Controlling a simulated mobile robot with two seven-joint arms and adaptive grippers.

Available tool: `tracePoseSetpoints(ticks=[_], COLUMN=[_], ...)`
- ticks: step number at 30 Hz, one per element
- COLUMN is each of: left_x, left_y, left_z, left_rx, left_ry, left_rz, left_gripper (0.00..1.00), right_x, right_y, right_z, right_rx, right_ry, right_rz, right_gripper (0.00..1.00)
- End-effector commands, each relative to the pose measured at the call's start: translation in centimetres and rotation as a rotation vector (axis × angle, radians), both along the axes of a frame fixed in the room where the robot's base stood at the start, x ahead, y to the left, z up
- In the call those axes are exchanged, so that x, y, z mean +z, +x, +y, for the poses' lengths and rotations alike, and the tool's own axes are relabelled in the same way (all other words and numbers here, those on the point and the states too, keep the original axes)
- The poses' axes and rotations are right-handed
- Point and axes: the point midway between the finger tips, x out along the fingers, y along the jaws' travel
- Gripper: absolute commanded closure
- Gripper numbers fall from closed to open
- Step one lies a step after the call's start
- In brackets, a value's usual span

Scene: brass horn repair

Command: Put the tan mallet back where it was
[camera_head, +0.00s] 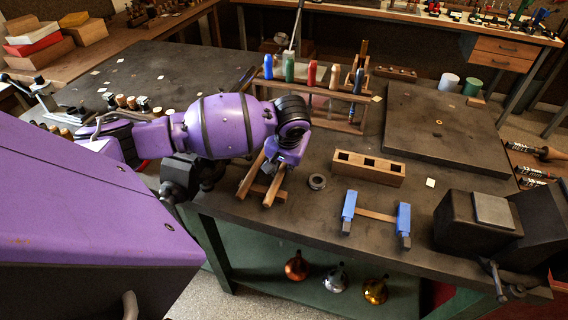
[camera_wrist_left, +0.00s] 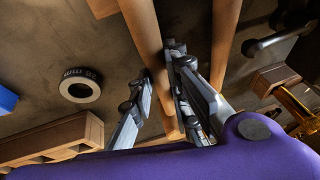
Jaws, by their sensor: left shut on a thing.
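My left gripper (camera_head: 273,182) reaches down from the purple arm to a wooden frame of two rails (camera_head: 248,180) on the dark bench; the arm partly covers it. In the left wrist view, its two grey fingers (camera_wrist_left: 165,105) are around something by the nearer of two tan wooden bars (camera_wrist_left: 146,40). The second bar (camera_wrist_left: 224,45) runs to the right. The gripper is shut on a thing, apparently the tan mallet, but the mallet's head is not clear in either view. My right gripper is not in view.
A grey ring (camera_head: 317,181) and a wooden block with square holes (camera_head: 368,167) lie right of the frame. Blue-ended supports (camera_head: 376,215) stand in front. A rack of coloured handles (camera_head: 330,93) is behind. A dark vise (camera_head: 475,222) is at the right.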

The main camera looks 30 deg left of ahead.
Motion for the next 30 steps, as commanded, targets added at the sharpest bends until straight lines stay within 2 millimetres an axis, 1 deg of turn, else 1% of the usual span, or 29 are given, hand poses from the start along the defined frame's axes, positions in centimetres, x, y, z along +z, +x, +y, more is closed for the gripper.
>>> tracePoseSetpoints(ticks=[2,7,8,12,20,23,26,29,30], left_x=[0.2,-0.1,-0.2,-0.2,-0.2,0.2,1.2,2.9,3.7], left_y=[0.1,0.1,0.0,0.0,0.0,0.0,-0.2,-0.7,-1.0], left_z=[0.0,0.0,-0.1,0.0,0.0,0.0,-0.3,-0.8,-1.0], left_rx=[0.000,0.000,0.000,0.000,0.000,0.000,-0.002,-0.004,-0.004], left_ry=[0.000,-0.001,-0.001,-0.001,-0.001,0.000,-0.001,0.000,-0.002], left_rz=[-0.004,-0.002,0.000,0.000,0.000,-0.002,-0.001,-0.002,-0.002], left_gripper=[1.00,1.00,0.83,0.65,0.65,0.65,0.65,0.65,0.65], right_x=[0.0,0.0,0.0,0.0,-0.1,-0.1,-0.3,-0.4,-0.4], right_y=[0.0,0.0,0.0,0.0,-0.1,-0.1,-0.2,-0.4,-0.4], right_z=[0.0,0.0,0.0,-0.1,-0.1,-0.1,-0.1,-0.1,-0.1], right_rx=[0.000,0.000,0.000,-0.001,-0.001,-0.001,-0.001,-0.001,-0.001], right_ry=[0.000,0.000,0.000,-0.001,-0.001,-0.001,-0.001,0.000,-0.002], right_rz=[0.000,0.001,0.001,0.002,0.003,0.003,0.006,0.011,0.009], right_gripper=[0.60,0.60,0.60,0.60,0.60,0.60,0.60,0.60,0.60])
